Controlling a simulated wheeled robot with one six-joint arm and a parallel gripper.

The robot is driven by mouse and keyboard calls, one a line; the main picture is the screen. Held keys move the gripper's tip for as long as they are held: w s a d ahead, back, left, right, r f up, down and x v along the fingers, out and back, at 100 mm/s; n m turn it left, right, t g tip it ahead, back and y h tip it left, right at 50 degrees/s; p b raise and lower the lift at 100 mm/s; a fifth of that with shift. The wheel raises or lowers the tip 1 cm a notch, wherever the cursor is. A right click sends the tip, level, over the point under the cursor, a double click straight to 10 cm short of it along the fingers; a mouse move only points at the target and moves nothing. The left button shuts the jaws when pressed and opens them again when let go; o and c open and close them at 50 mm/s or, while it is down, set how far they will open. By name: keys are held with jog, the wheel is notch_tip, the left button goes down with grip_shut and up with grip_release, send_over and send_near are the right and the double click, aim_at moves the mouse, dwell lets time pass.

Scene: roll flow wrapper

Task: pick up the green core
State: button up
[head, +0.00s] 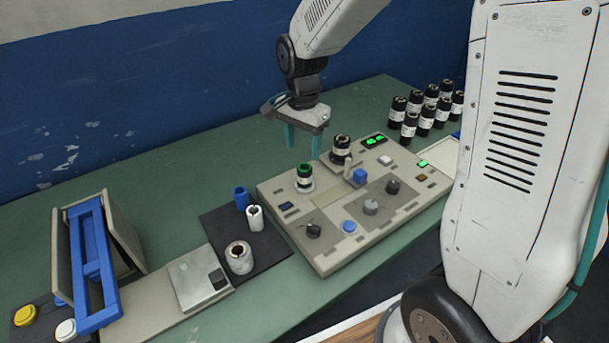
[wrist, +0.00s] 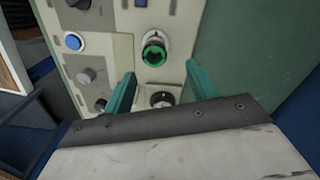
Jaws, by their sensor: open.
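The only green-topped piece that could be the green core (head: 304,178) stands upright on the beige control panel (head: 330,253).
A black-topped piece (head: 341,148) stands right of the green one. Blue (head: 241,198) and white (head: 254,219) cores and a film roll (head: 239,258) sit on a dark mat (head: 268,262). Several black cylinders (head: 409,128) stand at back right. The green tabletop (head: 175,178) is clear at back left.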

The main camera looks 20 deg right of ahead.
aim_at(305, 167)
jog(key=f, duration=0.4)
jog(key=s+f, duration=0.1)
jog(key=f, duration=0.1)
jog(key=shift+f, duration=0.4)
jog(key=c, duration=1.1)
